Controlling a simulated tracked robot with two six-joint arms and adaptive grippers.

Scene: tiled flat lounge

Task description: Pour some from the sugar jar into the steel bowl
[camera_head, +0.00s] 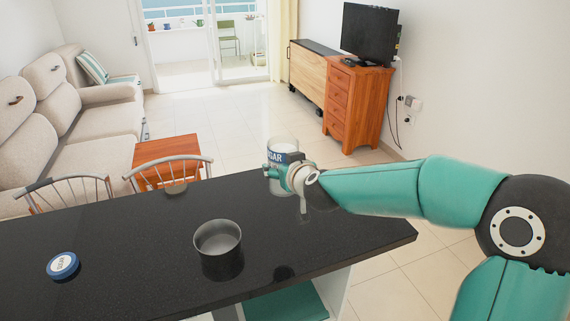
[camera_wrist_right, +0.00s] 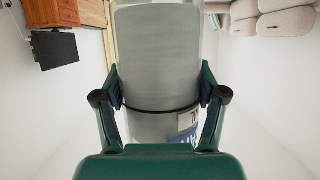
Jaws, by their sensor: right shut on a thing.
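The sugar jar (camera_head: 284,147) is clear glass with a blue label and pale contents. It looks upright at the counter's far edge, to the right of and beyond the steel bowl. My right gripper (camera_head: 277,176) is shut around the jar and hides part of it. In the right wrist view, the jar (camera_wrist_right: 158,60) stands between the two fingers of the gripper (camera_wrist_right: 160,95). The steel bowl (camera_head: 219,262) is a deep, dark, round vessel standing upright on the counter, apart from the jar. My left gripper is not in view.
A blue lid (camera_head: 63,266) lies on the black counter (camera_head: 135,235), left of the bowl. The counter around the bowl is mostly clear. Two chairs and an orange wooden table (camera_head: 165,153) stand beyond its far edge. A sofa (camera_head: 75,120) is at the left.

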